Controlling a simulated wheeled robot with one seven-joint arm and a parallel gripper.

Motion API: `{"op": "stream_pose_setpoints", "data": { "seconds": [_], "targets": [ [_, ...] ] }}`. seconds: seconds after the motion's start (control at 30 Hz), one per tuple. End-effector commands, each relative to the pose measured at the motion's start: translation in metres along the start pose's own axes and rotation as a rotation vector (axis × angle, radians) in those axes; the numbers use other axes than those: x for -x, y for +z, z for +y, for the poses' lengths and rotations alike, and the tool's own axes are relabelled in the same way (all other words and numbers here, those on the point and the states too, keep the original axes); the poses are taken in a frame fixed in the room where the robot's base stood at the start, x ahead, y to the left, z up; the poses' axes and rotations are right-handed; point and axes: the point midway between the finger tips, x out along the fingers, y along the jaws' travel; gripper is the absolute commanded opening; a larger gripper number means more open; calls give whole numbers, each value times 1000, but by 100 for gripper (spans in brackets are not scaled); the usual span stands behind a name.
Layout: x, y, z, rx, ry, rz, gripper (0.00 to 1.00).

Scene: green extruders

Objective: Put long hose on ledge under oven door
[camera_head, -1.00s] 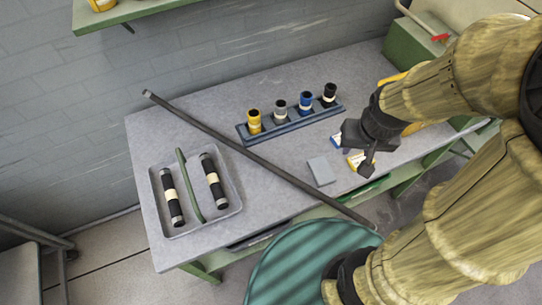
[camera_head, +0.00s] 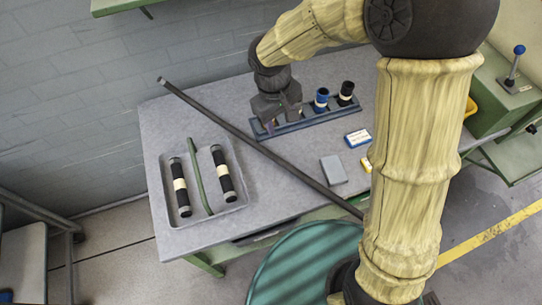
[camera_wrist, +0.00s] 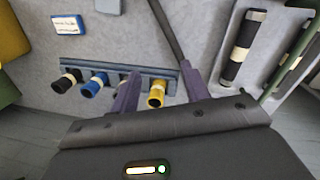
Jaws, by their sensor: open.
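A long dark rod-like piece (camera_head: 250,145), which may be the long hose, lies slantwise across the grey table and past its front edge. It also shows in the wrist view (camera_wrist: 165,22). My gripper (camera_head: 283,120) is open above the left part of the blue rack, behind the long piece and apart from it. In the wrist view its two fingers (camera_wrist: 158,82) stand either side of a yellow-ringed cup (camera_wrist: 157,92), with nothing visibly held. In the head view my gripper hides that cup. I cannot make out an oven door or its ledge.
The blue rack (camera_head: 310,121) holds a blue cup (camera_head: 321,98) and a black cup (camera_head: 346,92). A tray (camera_head: 233,207) holds two black tubes and a green strip (camera_head: 199,175). A grey block (camera_head: 333,169) and small boxes lie right. A teal drum (camera_head: 300,262) stands in front.

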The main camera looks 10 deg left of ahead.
Motion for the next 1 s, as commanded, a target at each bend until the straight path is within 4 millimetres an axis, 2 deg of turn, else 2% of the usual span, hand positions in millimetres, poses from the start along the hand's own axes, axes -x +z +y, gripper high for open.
{"op": "stream_pose_setpoints", "data": {
  "seconds": [0.03,0.1,0.2,0.57,0.67,1.0],
  "targets": [
    [-3,-18,-20,70,9,-10,46],
    [-3,-32,-35,130,22,-20,46],
    [-2,-40,-46,167,32,-27,46],
    [-5,-40,-45,167,33,-27,46],
    [-15,-39,-44,165,32,-29,46],
    [-74,-37,-42,166,31,-32,46]
  ]
}}
